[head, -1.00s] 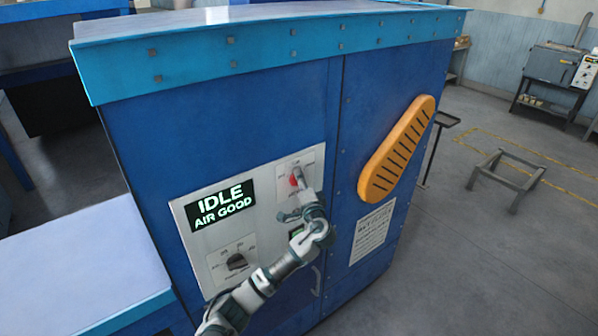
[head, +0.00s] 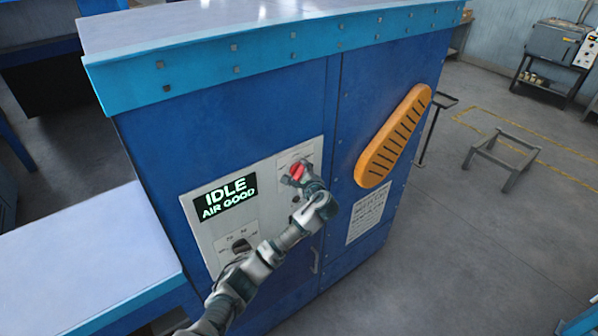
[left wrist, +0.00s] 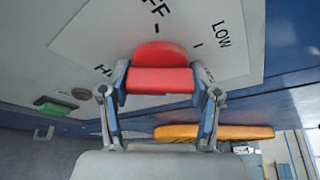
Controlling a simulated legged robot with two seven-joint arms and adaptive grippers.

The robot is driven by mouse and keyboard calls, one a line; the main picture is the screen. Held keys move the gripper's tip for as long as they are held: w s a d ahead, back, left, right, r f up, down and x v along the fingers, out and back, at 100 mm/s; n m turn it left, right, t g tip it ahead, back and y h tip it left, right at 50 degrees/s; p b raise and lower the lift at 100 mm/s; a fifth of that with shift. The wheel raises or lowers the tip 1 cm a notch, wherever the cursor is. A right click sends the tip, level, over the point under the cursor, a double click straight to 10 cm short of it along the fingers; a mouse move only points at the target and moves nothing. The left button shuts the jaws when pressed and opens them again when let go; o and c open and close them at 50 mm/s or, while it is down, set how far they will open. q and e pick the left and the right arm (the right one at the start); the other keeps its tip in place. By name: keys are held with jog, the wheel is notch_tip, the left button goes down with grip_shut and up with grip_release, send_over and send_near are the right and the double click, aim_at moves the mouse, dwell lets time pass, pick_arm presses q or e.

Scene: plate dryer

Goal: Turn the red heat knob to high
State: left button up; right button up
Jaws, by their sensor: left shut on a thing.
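The red heat knob (head: 297,170) sits on the white control panel (head: 217,241) on the blue machine's front. My left gripper (head: 293,181) is at the knob. In the left wrist view, its two fingers (left wrist: 159,92) are shut on the red knob (left wrist: 160,68), one on each side of its grip bar. The panel labels (left wrist: 222,35) around it include OFF above and LOW to the upper right. A label beginning with H at lower left is partly hidden by a finger, as is one at right.
A display (head: 225,197) reads IDLE, AIR GOOD. A black dial (head: 240,246) lies below it, partly behind my arm. A green button (left wrist: 54,107) shows in the left wrist view. An orange slotted guard (head: 394,137) sticks out on the right.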

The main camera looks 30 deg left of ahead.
pick_arm(q)
jog(key=m, duration=0.1)
jog(key=f+m+g, duration=0.1)
jog(key=m+g, duration=0.1)
jog(key=shift+d+f, duration=0.15)
jog(key=shift+d, duration=0.1)
jog(key=shift+m, duration=0.3)
dwell(0.3)
jog(key=o, duration=1.2)
jog(key=shift+c, duration=0.2)
jog(key=shift+a+r, duration=0.1)
jog(key=shift+r, duration=0.1)
jog(key=shift+r, duration=0.1)
